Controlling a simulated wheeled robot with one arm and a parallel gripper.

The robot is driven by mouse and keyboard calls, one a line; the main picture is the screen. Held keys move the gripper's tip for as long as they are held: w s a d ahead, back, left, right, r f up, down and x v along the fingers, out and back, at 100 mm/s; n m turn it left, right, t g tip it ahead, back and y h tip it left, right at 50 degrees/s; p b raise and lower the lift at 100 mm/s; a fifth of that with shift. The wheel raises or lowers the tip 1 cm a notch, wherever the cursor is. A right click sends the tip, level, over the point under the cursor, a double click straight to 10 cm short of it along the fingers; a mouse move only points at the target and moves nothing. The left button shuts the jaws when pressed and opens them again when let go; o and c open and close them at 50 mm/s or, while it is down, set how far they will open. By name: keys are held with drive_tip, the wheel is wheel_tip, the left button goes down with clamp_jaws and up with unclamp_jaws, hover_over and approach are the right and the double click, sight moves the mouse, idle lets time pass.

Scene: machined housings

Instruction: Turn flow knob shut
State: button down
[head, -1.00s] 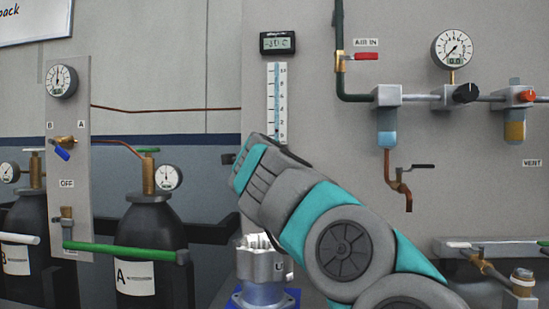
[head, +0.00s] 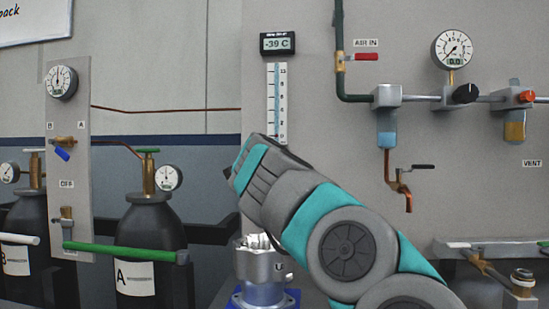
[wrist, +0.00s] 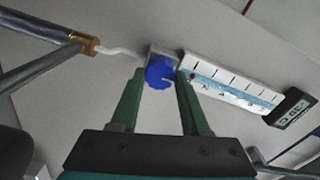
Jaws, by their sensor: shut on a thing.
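The flow knob (wrist: 160,72) is a small blue scalloped knob with a pale line on its face. It sits on a metal block at the zero end of the white flow scale (wrist: 235,85). My gripper (wrist: 161,79) has its two green fingers closed on either side of the knob. In the head view, my wrist covers the knob and the fingers, just below the scale (head: 277,100). A red float mark shows near the scale's low end in the wrist view.
A digital display (head: 278,43) reading -39 C is above the scale. A metal housing (head: 262,270) on a blue base stands below my wrist. The AIR IN valve (head: 366,57), pressure gauge (head: 453,48) and black regulator knob (head: 465,93) are to the right.

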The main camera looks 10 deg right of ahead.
drive_tip(key=shift+c, duration=1.9)
unclamp_jaws()
drive_tip(key=v, duration=0.6)
drive_tip(key=shift+s+a+b, duration=0.2)
drive_tip(key=shift+s+b, duration=0.15)
drive_tip(key=shift+b, duration=0.05)
drive_tip(key=shift+s+a, duration=0.1)
drive_tip(key=shift+s, duration=0.45)
drive_tip(key=shift+s, duration=0.1)
